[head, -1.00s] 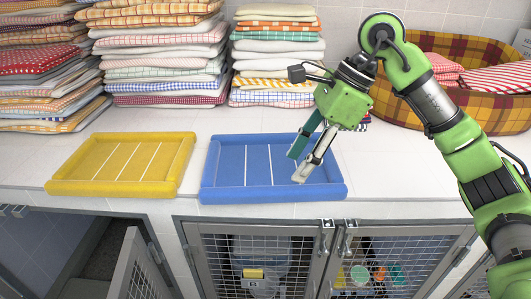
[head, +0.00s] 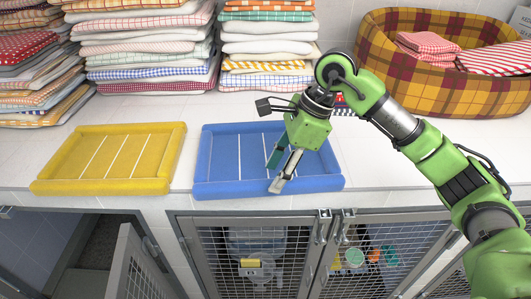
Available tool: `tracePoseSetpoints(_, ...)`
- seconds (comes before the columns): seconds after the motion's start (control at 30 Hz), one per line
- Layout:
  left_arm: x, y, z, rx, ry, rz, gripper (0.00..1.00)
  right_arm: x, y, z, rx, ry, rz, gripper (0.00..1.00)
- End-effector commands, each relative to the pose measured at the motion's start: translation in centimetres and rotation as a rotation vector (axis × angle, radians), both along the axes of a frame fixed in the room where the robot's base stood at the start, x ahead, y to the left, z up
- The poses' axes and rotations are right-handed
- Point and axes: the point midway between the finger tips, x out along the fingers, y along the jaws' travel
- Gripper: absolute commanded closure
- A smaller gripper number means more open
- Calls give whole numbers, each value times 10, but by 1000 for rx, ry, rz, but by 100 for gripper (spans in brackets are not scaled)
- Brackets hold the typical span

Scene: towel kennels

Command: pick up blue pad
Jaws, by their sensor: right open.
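The blue pad (head: 222,165) is a shallow blue tray-like mat with raised edges and thin white lines, lying flat on the white counter. My right gripper (head: 276,172) is over the right half of the blue pad, fingers pointing down and apart with nothing between them. One finger is teal, the other pale grey. The pale fingertip is near the pad's front edge; I cannot tell whether it touches. My left gripper is not in view.
A yellow pad (head: 112,160) lies to the left on the counter. Stacks of folded towels (head: 150,45) stand along the back. A plaid basket (head: 385,70) with towels sits at the back right. Mesh cabinet doors (head: 250,265) are below; one door (head: 135,265) at left stands open.

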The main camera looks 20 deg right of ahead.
Motion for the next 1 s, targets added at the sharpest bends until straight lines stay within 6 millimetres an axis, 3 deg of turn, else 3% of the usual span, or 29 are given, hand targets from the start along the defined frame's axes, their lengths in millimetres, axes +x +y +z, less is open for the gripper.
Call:
tracePoseSetpoints(0.1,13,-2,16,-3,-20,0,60,-1,7,-15,0,6,1,57)
tracePoseSetpoints(0.3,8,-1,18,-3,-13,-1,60,2,14,-33,1,1,2,57)
tracePoseSetpoints(0.57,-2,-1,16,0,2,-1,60,2,14,-35,1,0,1,57)
tracePoseSetpoints(1.0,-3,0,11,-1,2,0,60,2,14,-38,0,0,1,57)
